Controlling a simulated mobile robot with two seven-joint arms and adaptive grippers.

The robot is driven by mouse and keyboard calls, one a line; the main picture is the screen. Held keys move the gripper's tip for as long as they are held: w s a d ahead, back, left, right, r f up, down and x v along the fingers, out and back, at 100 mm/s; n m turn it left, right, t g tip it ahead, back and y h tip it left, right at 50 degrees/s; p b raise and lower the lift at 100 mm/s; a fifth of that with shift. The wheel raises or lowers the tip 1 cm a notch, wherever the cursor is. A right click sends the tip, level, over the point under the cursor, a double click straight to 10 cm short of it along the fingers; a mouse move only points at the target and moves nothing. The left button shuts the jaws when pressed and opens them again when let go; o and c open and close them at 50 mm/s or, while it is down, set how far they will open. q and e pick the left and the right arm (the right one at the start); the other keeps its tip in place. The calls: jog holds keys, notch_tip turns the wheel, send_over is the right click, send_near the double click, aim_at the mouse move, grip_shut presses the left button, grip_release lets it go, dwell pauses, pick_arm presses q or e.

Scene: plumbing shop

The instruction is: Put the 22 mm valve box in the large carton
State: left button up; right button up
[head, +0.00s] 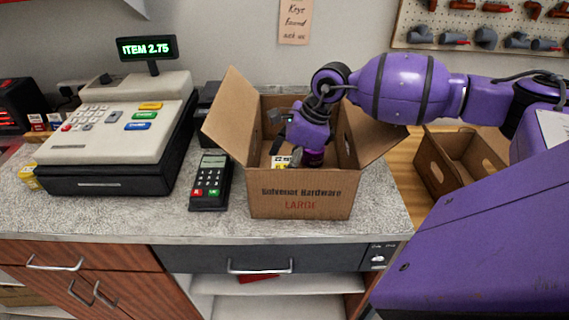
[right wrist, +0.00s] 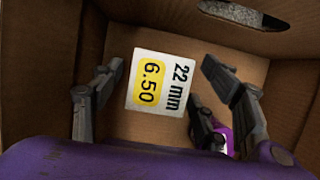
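The large carton (head: 305,207) stands open on the counter, with its flaps spread and "LARGE" printed on the front. My right gripper (head: 292,153) reaches down inside it. In the right wrist view, the 22 mm valve box (right wrist: 157,82) shows a white face with a yellow 6.50 price patch, inside the carton. The fingers of the right gripper (right wrist: 161,68) are spread on either side of it, with gaps between. Only a bit of the box (head: 281,161) shows in the head view. Whether it touches the carton floor is hard to tell. My left gripper is out of view.
A card terminal (head: 210,180) lies just left of the carton, and a cash register (head: 115,140) stands further left. An open brown box (head: 436,172) with handle holes is to the right, lower down. The carton's flaps and walls closely surround my right gripper.

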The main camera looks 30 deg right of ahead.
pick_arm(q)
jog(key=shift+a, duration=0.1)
pick_arm(e)
jog(key=shift+d+r, duration=0.1)
jog(key=shift+r, duration=0.3)
jog(key=v, duration=1.1)
jog(key=shift+r, duration=0.25)
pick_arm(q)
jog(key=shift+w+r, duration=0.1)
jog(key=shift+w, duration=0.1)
pick_arm(e)
jog(key=shift+s, duration=0.1)
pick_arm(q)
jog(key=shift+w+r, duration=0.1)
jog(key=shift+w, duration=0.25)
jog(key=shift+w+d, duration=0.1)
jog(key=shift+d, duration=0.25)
